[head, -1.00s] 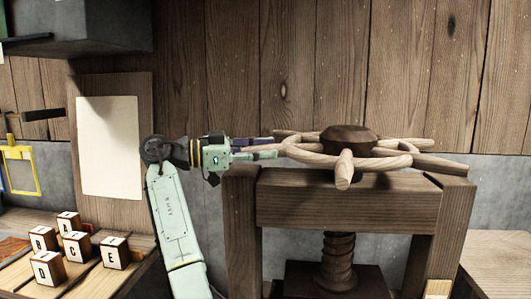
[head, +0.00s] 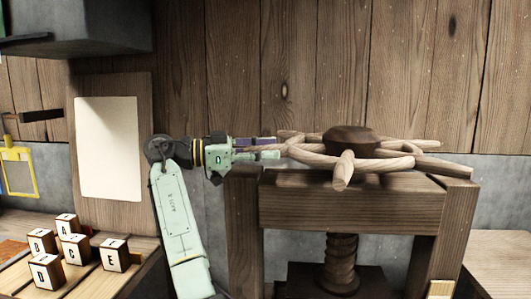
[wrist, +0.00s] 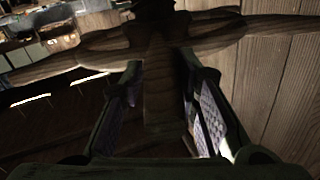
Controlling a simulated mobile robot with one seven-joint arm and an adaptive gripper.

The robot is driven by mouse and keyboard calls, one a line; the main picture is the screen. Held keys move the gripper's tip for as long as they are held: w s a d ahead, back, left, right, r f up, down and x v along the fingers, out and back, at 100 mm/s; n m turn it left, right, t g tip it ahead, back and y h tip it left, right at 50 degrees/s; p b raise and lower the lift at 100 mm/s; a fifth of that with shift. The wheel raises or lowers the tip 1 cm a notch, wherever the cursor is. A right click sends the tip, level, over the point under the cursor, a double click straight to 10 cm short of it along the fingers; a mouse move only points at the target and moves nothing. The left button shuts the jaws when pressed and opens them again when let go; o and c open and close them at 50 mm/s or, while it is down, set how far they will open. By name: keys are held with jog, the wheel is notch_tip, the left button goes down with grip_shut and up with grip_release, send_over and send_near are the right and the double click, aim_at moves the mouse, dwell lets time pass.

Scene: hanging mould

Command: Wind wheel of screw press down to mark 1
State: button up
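The wooden screw press (head: 350,205) stands right of centre in the head view. Its spoked wheel (head: 395,162) lies flat on top around a dark round hub (head: 350,139). The threaded screw (head: 341,262) runs down below the crossbeam. My gripper (head: 272,147) is at the wheel's left side. In the wrist view my gripper (wrist: 160,85) has its fingers apart, with a wooden spoke (wrist: 164,85) running between them. A dark gap shows beside the spoke, so the gripper looks open around it. Mark 1 cannot be made out; a pale plate (head: 440,289) sits low on the right post.
Lettered blocks (head: 72,248) stand on a wooden bench at the lower left. A blank paper sheet (head: 107,148) hangs on a board behind my arm. A dark grey box (head: 85,33) juts out at the upper left. A plank wall (head: 300,60) is behind the press.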

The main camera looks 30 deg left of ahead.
jog(key=shift+o, duration=0.8)
jog(key=shift+s+d+r, duration=0.1)
jog(key=shift+r, duration=0.35)
jog(key=shift+s+d+r, duration=0.1)
jog(key=shift+r, duration=0.3)
jog(key=shift+s+d+r, duration=0.15)
jog(key=shift+s, duration=0.15)
jog(key=shift+w+a+f, duration=0.2)
jog(key=shift+w+f, duration=0.05)
jog(key=shift+f, duration=0.15)
jog(key=v, duration=1.2)
jog(key=shift+f, duration=0.15)
